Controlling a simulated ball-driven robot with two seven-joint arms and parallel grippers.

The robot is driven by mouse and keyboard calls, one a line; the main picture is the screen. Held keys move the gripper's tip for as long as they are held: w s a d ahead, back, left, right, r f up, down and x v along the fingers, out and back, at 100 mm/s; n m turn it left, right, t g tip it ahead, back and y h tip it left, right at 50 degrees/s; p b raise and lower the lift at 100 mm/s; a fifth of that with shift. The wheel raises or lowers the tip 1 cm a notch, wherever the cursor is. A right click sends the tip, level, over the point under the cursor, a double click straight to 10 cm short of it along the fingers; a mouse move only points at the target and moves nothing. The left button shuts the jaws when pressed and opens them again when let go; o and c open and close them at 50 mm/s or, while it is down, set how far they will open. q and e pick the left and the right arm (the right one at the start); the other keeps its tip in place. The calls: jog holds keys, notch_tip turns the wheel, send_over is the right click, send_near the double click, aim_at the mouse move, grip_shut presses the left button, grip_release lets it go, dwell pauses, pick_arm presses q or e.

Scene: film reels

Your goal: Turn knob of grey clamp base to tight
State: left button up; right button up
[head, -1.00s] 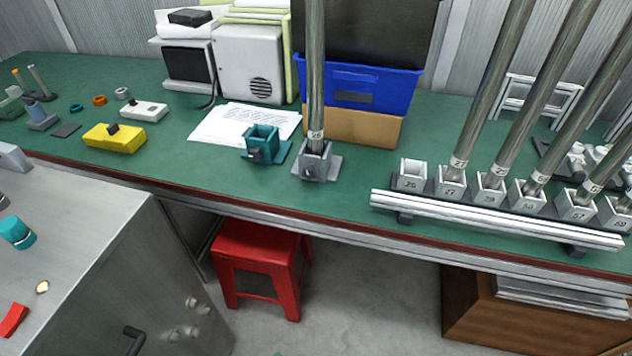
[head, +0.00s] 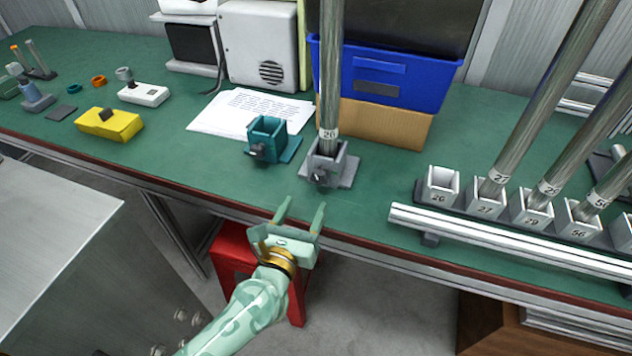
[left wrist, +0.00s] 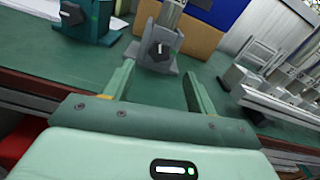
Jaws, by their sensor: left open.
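The grey clamp base (head: 343,170) stands on the green bench, with a tall metal tube (head: 330,75) upright in it. Its dark knob (head: 320,173) is on the front face; in the left wrist view the knob (left wrist: 157,50) shows a pale pointer line. My left gripper (head: 303,208) is open and empty at the bench's front edge, a little in front of and below the grey clamp base. In the left wrist view its two fingers (left wrist: 155,82) point towards the clamp base, apart from it. My right gripper is not in view.
A teal clamp base (head: 266,138) with its own knob stands just left of the grey one. A rail rack (head: 510,240) with numbered sockets and tubes is at the right. A blue bin (head: 425,75) on a cardboard box stands behind. A red stool (head: 228,250) is below.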

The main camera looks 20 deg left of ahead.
aim_at(318, 179)
pick_arm(q)
jog(key=w, duration=0.8)
jog(key=shift+d+b, duration=0.15)
jog(key=shift+b, duration=0.25)
jog(key=shift+s, duration=0.1)
jog(key=c, duration=1)
